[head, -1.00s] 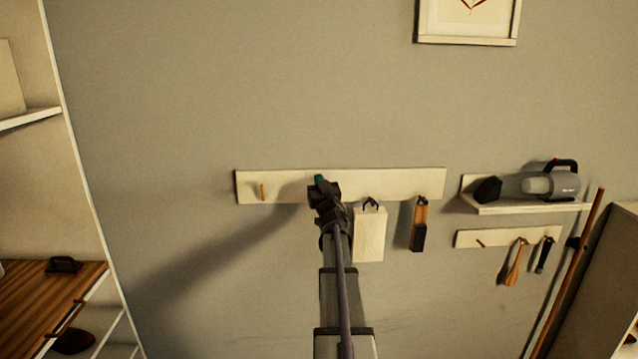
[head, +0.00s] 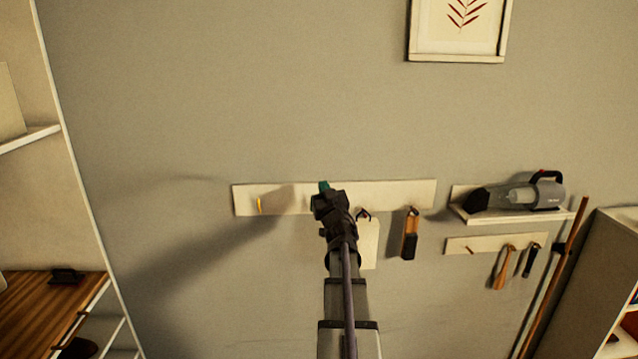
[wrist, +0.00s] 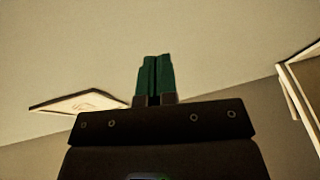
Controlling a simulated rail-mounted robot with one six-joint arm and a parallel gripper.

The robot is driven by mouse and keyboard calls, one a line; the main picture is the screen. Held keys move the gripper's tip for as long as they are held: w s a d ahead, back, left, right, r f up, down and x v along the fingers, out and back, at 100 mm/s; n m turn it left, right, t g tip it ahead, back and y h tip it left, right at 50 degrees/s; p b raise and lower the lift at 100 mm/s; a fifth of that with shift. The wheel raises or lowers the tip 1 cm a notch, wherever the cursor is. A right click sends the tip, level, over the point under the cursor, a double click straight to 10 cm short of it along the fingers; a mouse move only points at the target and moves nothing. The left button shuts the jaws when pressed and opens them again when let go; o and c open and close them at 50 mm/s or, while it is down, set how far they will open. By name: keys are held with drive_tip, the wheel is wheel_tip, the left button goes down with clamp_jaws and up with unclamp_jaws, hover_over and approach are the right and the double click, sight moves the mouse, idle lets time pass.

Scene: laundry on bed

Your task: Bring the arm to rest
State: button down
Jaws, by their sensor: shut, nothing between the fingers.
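My gripper (head: 324,186) shows in the middle of the head view, at the end of my raised arm, in front of the pale hook board on the wall. In the wrist view, its green fingers (wrist: 153,77) are together with nothing between them. They point up toward the ceiling. From the head view I cannot tell the distance between my gripper and the board.
The hook board (head: 400,194) holds a white board (head: 369,243) and a dark brush (head: 410,238). A wall shelf (head: 515,214) carries a handheld vacuum (head: 520,194). A tall shelf unit (head: 50,130) stands left, and a framed picture (head: 459,57) hangs above.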

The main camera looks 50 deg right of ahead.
drive_tip(key=shift+s+a+r, duration=0.2)
drive_tip(key=shift+s, duration=0.15)
